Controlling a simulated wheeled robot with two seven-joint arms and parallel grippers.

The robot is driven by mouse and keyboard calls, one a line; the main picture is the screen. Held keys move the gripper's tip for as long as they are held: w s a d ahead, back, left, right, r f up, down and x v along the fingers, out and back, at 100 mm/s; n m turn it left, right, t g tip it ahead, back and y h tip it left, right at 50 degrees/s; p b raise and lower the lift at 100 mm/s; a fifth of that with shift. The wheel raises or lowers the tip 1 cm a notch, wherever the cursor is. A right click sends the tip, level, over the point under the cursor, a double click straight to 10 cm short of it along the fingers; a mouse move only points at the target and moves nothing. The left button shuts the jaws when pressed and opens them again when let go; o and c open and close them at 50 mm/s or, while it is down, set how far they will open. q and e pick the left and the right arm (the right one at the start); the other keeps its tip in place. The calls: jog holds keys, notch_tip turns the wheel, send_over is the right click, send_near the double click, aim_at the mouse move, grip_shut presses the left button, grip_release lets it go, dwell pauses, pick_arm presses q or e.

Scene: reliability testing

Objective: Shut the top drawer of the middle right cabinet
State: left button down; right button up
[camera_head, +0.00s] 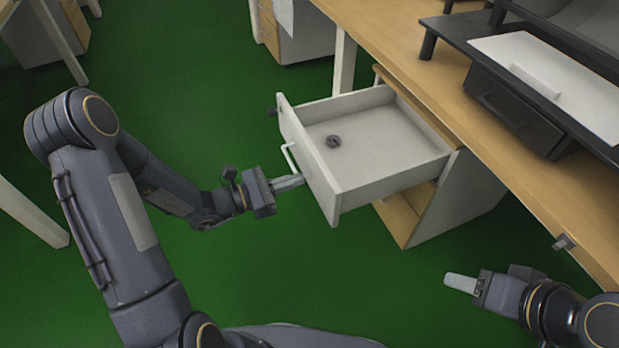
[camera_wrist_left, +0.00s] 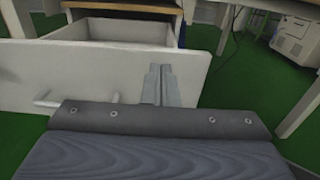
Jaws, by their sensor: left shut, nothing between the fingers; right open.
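The top drawer (camera_head: 375,150) of the cabinet (camera_head: 460,200) under the desk is pulled far out, with a small dark round object (camera_head: 334,141) inside. Its white front panel (camera_head: 310,165) has a bar handle (camera_head: 288,158). My left gripper (camera_head: 303,180) is shut and empty, its fingertips at the outer face of the front panel, beside the handle. In the left wrist view the shut fingers (camera_wrist_left: 160,82) point at the front panel (camera_wrist_left: 90,70), right of the handle (camera_wrist_left: 45,99); I cannot tell if they touch. My right gripper (camera_head: 449,281) is open and empty, low at the right.
The wooden desk top (camera_head: 400,40) runs above the cabinet and carries a black stand (camera_head: 510,110). Another desk with drawers (camera_head: 290,30) stands at the back. The green floor (camera_head: 200,70) left of the drawer is free.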

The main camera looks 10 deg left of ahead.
aim_at(322, 171)
pick_arm(q)
jog(key=b+x, duration=0.1)
jog(key=x, duration=0.3)
jog(key=shift+w+d, duration=0.1)
jog(key=shift+d, duration=0.1)
pick_arm(e)
jog(key=shift+f, duration=0.6)
pick_arm(q)
jog(key=shift+w, duration=0.1)
